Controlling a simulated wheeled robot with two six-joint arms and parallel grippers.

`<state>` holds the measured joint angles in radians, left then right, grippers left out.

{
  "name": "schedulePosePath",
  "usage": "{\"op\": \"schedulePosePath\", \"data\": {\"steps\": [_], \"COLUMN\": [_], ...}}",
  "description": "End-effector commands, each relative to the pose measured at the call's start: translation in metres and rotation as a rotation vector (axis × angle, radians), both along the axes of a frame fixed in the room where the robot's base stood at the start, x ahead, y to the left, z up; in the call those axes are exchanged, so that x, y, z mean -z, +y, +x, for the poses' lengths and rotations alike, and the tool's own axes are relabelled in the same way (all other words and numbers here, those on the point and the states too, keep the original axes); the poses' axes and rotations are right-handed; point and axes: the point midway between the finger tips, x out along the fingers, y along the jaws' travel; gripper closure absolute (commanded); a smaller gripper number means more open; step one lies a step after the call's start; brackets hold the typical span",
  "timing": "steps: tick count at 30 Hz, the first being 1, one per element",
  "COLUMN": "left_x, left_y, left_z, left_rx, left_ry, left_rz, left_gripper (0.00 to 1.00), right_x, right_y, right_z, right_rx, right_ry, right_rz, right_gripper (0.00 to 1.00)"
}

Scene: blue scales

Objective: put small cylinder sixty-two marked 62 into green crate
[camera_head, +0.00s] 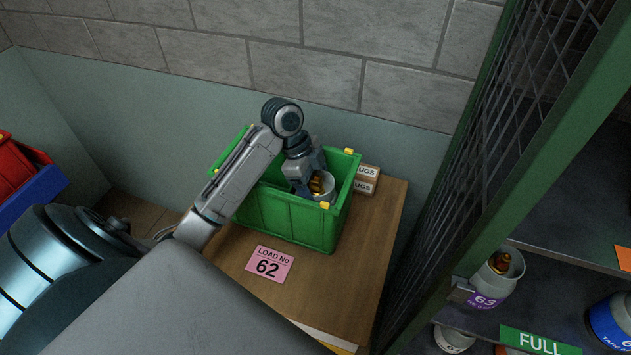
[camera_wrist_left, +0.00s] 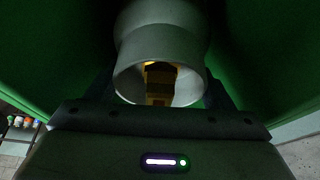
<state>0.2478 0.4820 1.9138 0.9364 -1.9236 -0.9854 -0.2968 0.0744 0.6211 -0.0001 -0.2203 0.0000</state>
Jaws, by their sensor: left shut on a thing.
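The green crate (camera_head: 285,218) stands on a wooden table. My left gripper (camera_head: 310,188) reaches down into it, shut on a small pale grey cylinder (camera_head: 328,184) with a brass valve. The cylinder is inside the crate's walls near the right end; its lower part is hidden, so I cannot tell whether it touches the floor. Its number does not show. In the left wrist view the cylinder's collar and body (camera_wrist_left: 160,28) sit between the fingers, with green walls on both sides. My right gripper is not in view.
A pink card (camera_head: 269,265) reading "LOAD No 62" lies before the crate. Small boxes (camera_head: 367,180) stand behind its right end. A green mesh frame (camera_head: 485,160) is at right, with a cylinder marked 63 (camera_head: 486,300) and a blue cylinder (camera_head: 610,322) on shelving beyond.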

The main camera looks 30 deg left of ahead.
Motion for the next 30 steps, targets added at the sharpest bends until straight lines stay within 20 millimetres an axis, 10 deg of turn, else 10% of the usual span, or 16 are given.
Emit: {"op": "schedulePosePath", "data": {"steps": [8,9,12,30], "left_x": [0.0,0.002,0.002,-0.037], "left_y": [0.0,0.0,0.0,0.018], "left_z": [0.0,0.0,0.0,-0.002], "left_rx": [0.0,-0.001,-0.001,-0.002], "left_ry": [0.0,0.003,0.003,-0.003], "left_rz": [0.0,0.0,0.0,0.006], "left_gripper": [0.96,0.23,0.03,0.03], "right_x": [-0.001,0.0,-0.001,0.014], "right_y": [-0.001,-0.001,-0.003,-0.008], "right_z": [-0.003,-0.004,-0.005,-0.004], "right_rx": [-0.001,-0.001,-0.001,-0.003], "right_ry": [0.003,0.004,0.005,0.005], "right_rz": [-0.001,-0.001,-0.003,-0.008], "right_gripper": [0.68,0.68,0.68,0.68]}}
